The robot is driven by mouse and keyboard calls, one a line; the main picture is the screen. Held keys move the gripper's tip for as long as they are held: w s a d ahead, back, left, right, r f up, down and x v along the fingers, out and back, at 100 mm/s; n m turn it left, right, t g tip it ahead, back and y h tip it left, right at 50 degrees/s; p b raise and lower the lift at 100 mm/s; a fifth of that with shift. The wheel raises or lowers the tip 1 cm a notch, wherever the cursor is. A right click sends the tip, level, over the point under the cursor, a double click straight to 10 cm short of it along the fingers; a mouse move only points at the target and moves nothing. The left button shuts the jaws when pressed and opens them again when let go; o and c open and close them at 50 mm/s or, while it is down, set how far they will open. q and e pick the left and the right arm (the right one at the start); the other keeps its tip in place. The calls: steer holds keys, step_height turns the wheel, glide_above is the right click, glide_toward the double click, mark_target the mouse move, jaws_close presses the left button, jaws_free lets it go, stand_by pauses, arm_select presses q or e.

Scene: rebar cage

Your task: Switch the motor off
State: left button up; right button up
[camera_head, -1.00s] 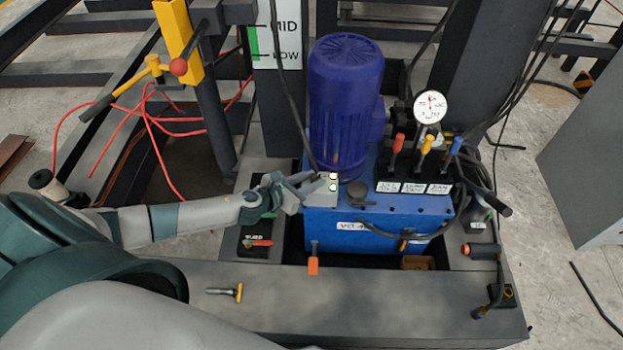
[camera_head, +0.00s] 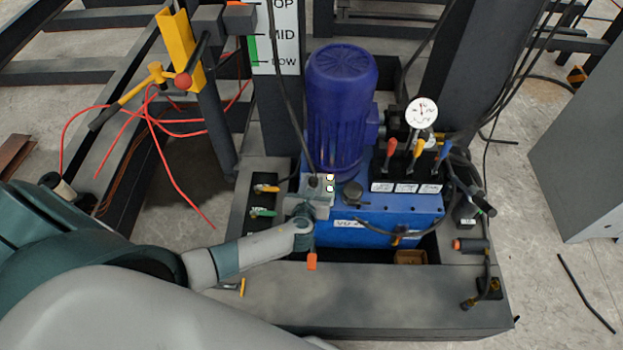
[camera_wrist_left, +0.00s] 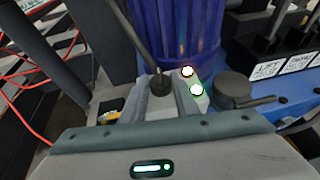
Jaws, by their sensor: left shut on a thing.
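The blue motor (camera_head: 340,105) stands upright on a blue tank (camera_head: 385,222). At its foot is a small grey switch box with two lit lamps (camera_head: 330,183), one white and one greenish; the lamps also show in the left wrist view (camera_wrist_left: 192,80). My left gripper (camera_head: 314,196) is at this box, in front of the motor. In the left wrist view its fingers (camera_wrist_left: 162,98) are closed about a black round knob (camera_wrist_left: 160,84), where a dark cable appears to end. The fingers partly hide the box and knob. My right gripper is not in view.
A pressure gauge (camera_head: 421,112) and red, yellow and blue levers (camera_head: 419,150) stand right of the motor. A black cap (camera_head: 352,192) is close right of the box. Small yellow and green handles (camera_head: 264,200) lie left. A dark beam (camera_head: 400,290) runs along the front.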

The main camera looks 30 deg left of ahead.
arm_select(q)
steer(key=shift+w+d+n+g+y, duration=0.1)
steer(key=shift+d+n+g+y, duration=0.1)
steer(key=shift+n+y, duration=0.3)
steer(key=shift+d+n+g+y, duration=0.1)
steer(key=shift+n+g+y, duration=0.1)
steer(key=shift+n+y, duration=0.3)
steer(key=shift+n+g+y, duration=0.3)
steer(key=shift+n+y, duration=0.2)
steer(key=shift+w+d+n+g+y, duration=0.2)
steer(key=shift+n+g+y, duration=0.4)
steer(key=shift+n+y, duration=0.25)
steer(key=shift+f+n+g+y, duration=0.1)
steer(key=shift+n+g+y, duration=0.25)
steer(key=shift+n+g, duration=0.1)
steer(key=n+g+y+b, duration=0.2)
steer(key=n+g, duration=0.1)
steer(key=n+g+y, duration=0.1)
steer(key=shift+w+d+n+g+b, duration=0.1)
steer(key=shift+w+n+g+b, duration=0.2)
steer(key=shift+b, duration=0.1)
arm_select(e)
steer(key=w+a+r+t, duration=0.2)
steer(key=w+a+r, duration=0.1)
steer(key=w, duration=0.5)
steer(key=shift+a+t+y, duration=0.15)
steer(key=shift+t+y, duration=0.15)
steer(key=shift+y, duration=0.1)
